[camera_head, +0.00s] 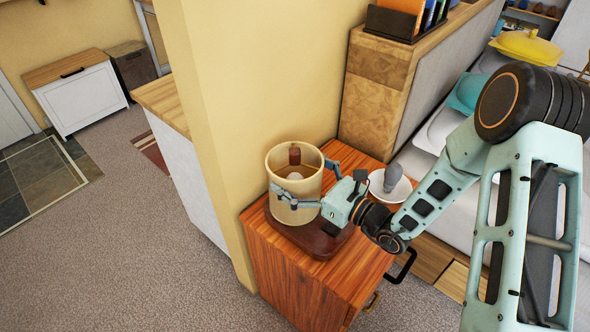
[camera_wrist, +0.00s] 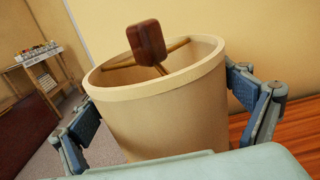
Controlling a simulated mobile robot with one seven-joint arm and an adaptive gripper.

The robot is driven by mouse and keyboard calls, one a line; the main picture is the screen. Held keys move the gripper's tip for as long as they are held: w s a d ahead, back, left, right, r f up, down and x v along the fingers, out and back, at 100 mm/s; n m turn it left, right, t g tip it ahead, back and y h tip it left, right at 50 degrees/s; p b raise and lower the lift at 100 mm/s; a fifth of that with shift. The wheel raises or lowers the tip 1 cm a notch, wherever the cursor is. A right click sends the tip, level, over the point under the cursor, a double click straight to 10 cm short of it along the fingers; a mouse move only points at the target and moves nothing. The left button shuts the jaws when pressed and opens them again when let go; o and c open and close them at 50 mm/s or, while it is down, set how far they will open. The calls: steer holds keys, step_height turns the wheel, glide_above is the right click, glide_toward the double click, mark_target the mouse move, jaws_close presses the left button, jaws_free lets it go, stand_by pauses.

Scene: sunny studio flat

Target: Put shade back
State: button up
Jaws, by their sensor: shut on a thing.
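The cream cylindrical shade (camera_head: 297,214) is upright over the dark wooden lamp base (camera_head: 327,244) on the bedside cabinet. Whether the shade's bottom edge touches the base is hard to tell.
The bedside cabinet (camera_head: 288,278) stands against a yellow wall (camera_head: 270,70). A white dish with a grey object (camera_head: 392,180) is right of the shade, close to my wrist. The bed's headboard (camera_head: 380,92), topped by a dark book holder (camera_head: 388,24), is behind. Open carpet lies left.

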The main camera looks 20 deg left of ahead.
mark_target(317, 180)
steer(key=o, duration=0.9)
steer(key=shift+r+p, duration=0.3)
steer(key=shift+p, duration=0.05)
steer(key=v, duration=0.3)
steer(key=p+v, duration=0.1)
steer(key=v, duration=0.7)
steer(key=shift+d+r+p, duration=0.2)
steer(key=shift+r+p, duration=0.1)
steer(key=shift+p, duration=0.05)
steer(key=shift+s+d, duration=0.2)
steer(key=shift+d, duration=0.1)
